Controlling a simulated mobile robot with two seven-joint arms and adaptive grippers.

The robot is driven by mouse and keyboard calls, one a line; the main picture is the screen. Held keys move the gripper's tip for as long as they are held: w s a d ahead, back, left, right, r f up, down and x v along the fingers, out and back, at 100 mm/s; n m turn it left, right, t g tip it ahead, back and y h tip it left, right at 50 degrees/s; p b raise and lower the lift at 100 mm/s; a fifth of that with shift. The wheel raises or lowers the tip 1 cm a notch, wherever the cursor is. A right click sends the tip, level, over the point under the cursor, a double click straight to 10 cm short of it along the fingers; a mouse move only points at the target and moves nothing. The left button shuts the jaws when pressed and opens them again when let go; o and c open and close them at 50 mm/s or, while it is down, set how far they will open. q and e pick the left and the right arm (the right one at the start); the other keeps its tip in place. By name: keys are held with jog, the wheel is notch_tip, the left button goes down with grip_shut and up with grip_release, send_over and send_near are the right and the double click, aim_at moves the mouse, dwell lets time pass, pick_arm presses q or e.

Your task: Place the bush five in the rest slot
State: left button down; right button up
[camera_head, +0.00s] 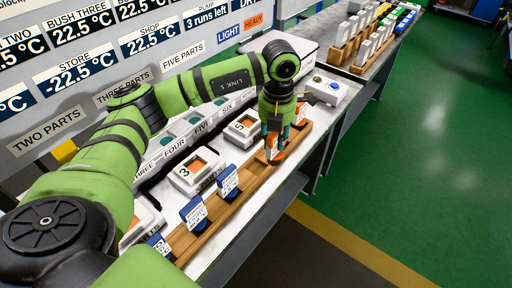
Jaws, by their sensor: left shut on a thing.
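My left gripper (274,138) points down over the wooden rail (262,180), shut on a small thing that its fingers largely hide. An orange piece with a white label (272,152) shows at the fingertips; I cannot tell whether it is held or stands in the rail. A white box marked 5 (240,131) with an orange top patch is just left of the gripper. I cannot make out which thing is bush five or which place is the rest slot. My right gripper is not in view.
Blue cards with white labels (228,181) stand in the rail. A white box marked 3 (198,170) is left of it. A white box with round buttons (325,90) lies beyond the gripper. Wooden racks with pale blocks (360,50) stand at the back right. Green floor is open at right.

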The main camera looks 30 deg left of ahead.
pick_arm(q)
jog(key=a+f+p, duration=0.1)
jog(key=a+f, duration=0.1)
jog(key=a+f+p, duration=0.1)
jog(key=f, duration=0.1)
jog(key=a+f+p, duration=0.1)
jog(key=a+f, duration=0.1)
jog(key=shift+s+a+f+p, duration=0.25)
jog(key=shift+a+f+p, duration=0.05)
jog(key=shift+f, duration=0.55)
jog(key=c, duration=1)
grip_release()
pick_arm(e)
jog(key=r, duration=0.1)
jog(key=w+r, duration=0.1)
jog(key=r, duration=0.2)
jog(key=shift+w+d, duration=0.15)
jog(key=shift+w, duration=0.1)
